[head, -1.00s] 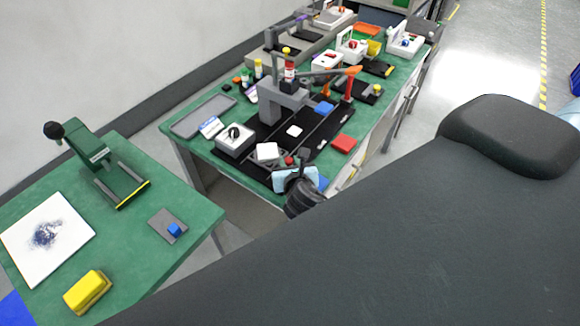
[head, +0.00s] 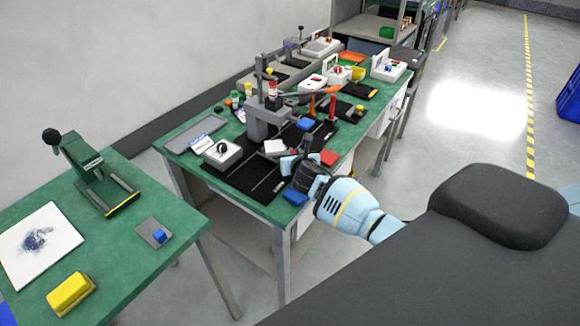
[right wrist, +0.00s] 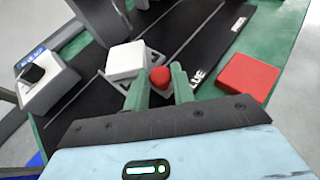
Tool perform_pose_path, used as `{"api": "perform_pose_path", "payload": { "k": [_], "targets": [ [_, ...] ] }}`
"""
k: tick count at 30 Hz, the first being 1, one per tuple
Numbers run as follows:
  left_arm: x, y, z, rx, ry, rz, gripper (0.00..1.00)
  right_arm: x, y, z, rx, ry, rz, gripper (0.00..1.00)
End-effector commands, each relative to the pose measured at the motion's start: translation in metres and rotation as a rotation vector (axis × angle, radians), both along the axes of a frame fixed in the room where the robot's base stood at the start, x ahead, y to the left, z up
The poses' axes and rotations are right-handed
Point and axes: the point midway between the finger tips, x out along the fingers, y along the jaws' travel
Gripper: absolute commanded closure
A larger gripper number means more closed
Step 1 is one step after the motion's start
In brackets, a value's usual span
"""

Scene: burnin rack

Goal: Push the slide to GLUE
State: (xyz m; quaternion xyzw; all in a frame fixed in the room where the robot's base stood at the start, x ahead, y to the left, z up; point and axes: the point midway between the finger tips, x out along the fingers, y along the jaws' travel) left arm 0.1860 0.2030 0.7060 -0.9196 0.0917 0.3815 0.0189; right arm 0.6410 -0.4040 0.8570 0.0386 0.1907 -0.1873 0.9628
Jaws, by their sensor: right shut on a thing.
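The slide is a low carriage with a white block (right wrist: 126,60) and a round red knob (right wrist: 160,78). It sits on the railed black mat (right wrist: 83,98). My right gripper (right wrist: 160,84) has one green finger on each side of the knob, shut on it. In the head view the white block (head: 274,147) lies just beyond my right gripper (head: 291,164), which hides the knob. My left gripper is not in view.
A red block (head: 329,157) and a blue block (head: 295,196) lie right of and in front of the gripper. A grey press (head: 265,115) stands behind the slide.

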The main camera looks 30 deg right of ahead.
Motion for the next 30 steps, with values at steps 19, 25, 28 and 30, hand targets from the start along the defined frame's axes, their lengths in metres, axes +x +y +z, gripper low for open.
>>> {"api": "perform_pose_path", "payload": {
  "k": [19, 25, 28, 30],
  "targets": [
    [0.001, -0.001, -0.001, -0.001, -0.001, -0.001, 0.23, 0.009, -0.029, 0.002, -0.003, 0.0, -0.009, 0.58],
    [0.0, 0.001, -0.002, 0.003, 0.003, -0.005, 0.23, 0.009, -0.029, 0.002, -0.003, -0.001, -0.009, 0.55],
    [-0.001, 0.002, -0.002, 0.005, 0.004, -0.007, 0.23, 0.008, -0.029, 0.003, -0.003, -0.001, -0.009, 0.55],
    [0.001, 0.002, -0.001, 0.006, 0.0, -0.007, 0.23, 0.006, -0.028, 0.004, -0.003, -0.002, -0.008, 0.55]
  ]
}}
